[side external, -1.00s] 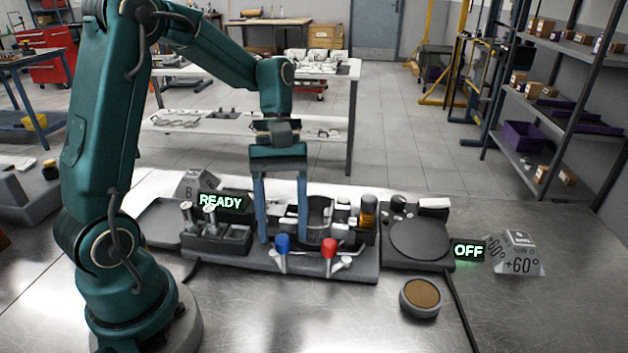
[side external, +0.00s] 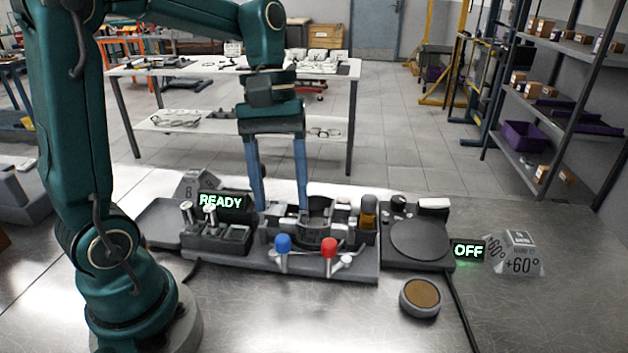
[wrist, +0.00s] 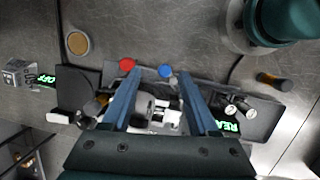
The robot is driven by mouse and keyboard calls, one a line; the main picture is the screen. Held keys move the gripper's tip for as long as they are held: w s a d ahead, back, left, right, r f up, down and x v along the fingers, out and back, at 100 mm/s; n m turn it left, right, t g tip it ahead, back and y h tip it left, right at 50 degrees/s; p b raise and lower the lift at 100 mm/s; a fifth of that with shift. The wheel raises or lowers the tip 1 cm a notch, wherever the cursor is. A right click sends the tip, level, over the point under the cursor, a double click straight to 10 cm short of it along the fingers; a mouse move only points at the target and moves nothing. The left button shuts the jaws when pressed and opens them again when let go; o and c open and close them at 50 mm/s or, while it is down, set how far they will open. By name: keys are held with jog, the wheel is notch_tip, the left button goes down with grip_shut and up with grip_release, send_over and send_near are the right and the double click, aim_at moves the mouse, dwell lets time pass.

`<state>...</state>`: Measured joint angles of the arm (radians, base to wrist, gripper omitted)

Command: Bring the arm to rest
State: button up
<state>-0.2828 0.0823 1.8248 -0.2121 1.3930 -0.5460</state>
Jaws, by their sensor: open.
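My gripper (side external: 281,205) hangs from above over the black fixture base (side external: 330,270), its two blue fingers pointing down and spread apart. Nothing is visible held between them. In the wrist view, my gripper (wrist: 165,100) has its fingers on either side of a pale metal part (wrist: 158,113) in the fixture. In the side view the fingertips overlap the back of the fixture, and I cannot tell whether they touch anything.
Blue (side external: 283,243) and red (side external: 330,245) knobs stand at the fixture's front. Valves (side external: 210,215) stand in a block at left. A round plate (side external: 418,240), an OFF display (side external: 468,251) and a brown-topped disc (side external: 420,297) are at right.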

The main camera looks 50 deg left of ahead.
jog(key=s+d+m+t+y, duration=0.1)
jog(key=s+m+t+y, duration=0.1)
jog(key=s+m+t, duration=0.4)
jog(key=m, duration=0.4)
jog(key=shift+d+t+y, duration=0.3)
jog(key=shift+y, duration=0.1)
